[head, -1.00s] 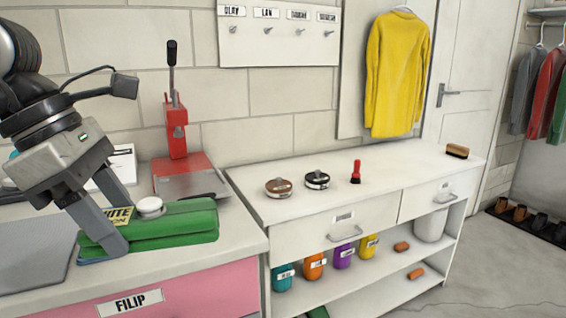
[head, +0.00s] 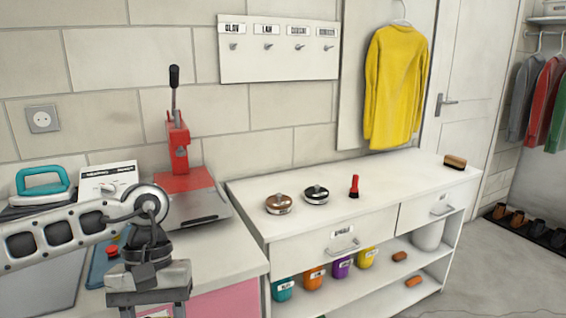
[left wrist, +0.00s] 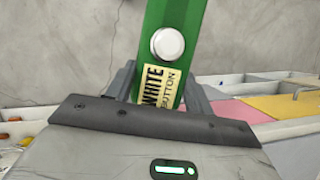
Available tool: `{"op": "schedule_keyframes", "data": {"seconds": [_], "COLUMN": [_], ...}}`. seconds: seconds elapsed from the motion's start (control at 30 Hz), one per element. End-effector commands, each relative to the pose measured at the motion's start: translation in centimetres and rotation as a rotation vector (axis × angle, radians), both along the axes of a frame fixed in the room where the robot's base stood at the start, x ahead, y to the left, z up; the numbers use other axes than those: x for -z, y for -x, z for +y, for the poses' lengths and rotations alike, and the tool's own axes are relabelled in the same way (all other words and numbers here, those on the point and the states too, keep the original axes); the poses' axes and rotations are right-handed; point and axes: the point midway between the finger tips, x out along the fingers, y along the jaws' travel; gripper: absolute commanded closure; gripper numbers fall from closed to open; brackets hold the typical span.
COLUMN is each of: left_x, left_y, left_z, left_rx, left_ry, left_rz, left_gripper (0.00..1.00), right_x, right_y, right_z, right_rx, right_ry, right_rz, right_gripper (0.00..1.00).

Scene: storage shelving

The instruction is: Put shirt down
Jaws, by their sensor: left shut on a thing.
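In the head view my left gripper (head: 148,308) points down at the bottom edge, in front of the white counter (head: 225,258) and the pink drawer front (head: 222,302). There the shirt is nearly all cut off by the frame. My right gripper is not in view.
A teal-handled iron (head: 43,183) sits far left. The left wrist view shows grey floor (left wrist: 60,40).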

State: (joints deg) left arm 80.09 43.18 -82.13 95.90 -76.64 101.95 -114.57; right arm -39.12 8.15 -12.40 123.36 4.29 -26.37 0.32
Motion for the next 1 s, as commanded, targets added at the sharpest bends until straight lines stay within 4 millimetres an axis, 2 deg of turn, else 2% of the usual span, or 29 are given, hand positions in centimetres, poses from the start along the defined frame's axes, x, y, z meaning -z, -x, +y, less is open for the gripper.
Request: {"op": "schedule_keyframes", "data": {"seconds": [0.1,0.23,1.0], "left_x": [1.0,1.6,1.7], "left_y": [0.3,0.5,0.5], "left_z": [0.4,0.5,0.6], "left_rx": [0.127,0.186,0.188], "left_ry": [0.001,0.004,0.003], "left_rz": [-0.001,-0.001,-0.002], "left_gripper": [0.72,0.72,0.72], "right_x": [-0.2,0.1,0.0], "right_y": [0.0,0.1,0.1], "right_z": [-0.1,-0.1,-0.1], "right_rx": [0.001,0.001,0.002], "right_ry": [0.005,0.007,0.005], "right_rz": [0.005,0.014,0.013], "right_gripper": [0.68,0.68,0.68]}}
